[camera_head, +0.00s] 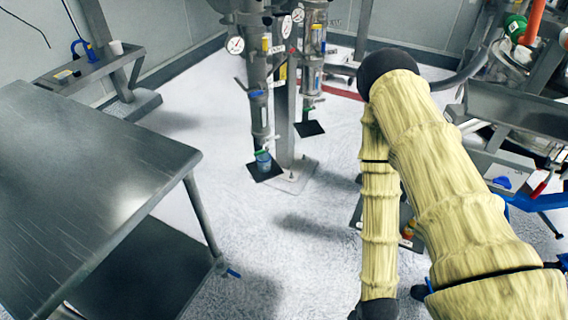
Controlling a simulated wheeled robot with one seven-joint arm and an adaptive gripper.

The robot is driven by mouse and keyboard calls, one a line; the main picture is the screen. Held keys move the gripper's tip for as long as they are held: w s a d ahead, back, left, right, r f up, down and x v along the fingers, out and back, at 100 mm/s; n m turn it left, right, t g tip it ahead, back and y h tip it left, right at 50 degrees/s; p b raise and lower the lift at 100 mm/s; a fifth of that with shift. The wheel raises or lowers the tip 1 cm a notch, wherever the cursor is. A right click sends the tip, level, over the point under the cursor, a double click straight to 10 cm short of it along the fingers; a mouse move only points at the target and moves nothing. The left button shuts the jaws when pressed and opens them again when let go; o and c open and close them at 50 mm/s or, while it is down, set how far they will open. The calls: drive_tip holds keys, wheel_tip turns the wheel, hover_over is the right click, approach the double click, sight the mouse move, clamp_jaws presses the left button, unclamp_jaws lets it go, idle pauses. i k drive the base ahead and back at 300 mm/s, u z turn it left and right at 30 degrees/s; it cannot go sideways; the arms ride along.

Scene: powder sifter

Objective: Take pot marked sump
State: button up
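A small blue pot with a green rim (263,161) stands on a black plate (271,175) on the floor, below a vertical pipe column in the upper middle. No marking on it is readable at this size, so I cannot tell whether it is the pot marked sump. My arm, in a yellow cover, fills the right side and bends back down toward the bottom edge. My gripper is not seen.
A bare steel table (90,190) fills the left. A small bench (90,68) stands at the back left wall. Pipes with gauges (236,45) rise above the pot. Machinery crowds the right. The white floor (245,225) between table and arm is clear.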

sight(264, 162)
drive_tip(key=u, duration=0.9)
drive_tip(key=k, duration=0.65)
drive_tip(key=z, duration=0.75)
drive_tip(key=i, duration=1)
